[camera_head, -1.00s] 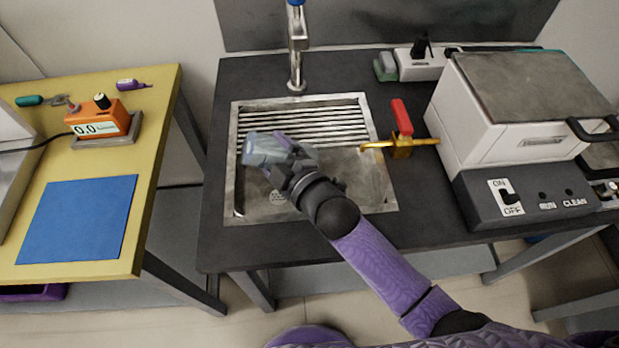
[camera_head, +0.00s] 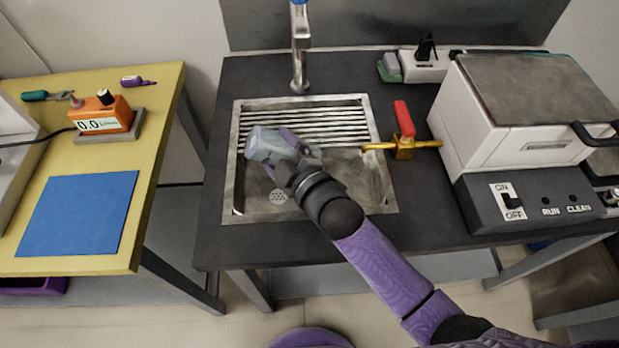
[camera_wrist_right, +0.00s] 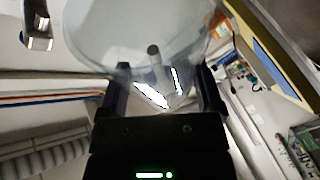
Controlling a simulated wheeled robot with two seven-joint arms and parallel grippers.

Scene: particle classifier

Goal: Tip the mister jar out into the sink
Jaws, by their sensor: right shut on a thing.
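My right gripper (camera_head: 290,160) is over the sink and shut on the mister jar (camera_head: 263,144), a clear, bluish see-through vessel. In the head view the jar lies tilted on its side, its far end toward the left, above the left half of the sink (camera_head: 385,190). In the right wrist view the jar (camera_wrist_right: 110,35) fills the upper middle between the two dark fingers (camera_wrist_right: 165,90). I cannot tell whether any liquid is inside. My left gripper is not in view.
A faucet (camera_head: 299,60) stands behind the sink. A brass valve with a red handle (camera_head: 403,118) is at its right edge, and a white machine (camera_head: 500,130) stands farther right. A yellow table (camera_head: 150,120) with an orange meter (camera_head: 110,112) is at the left.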

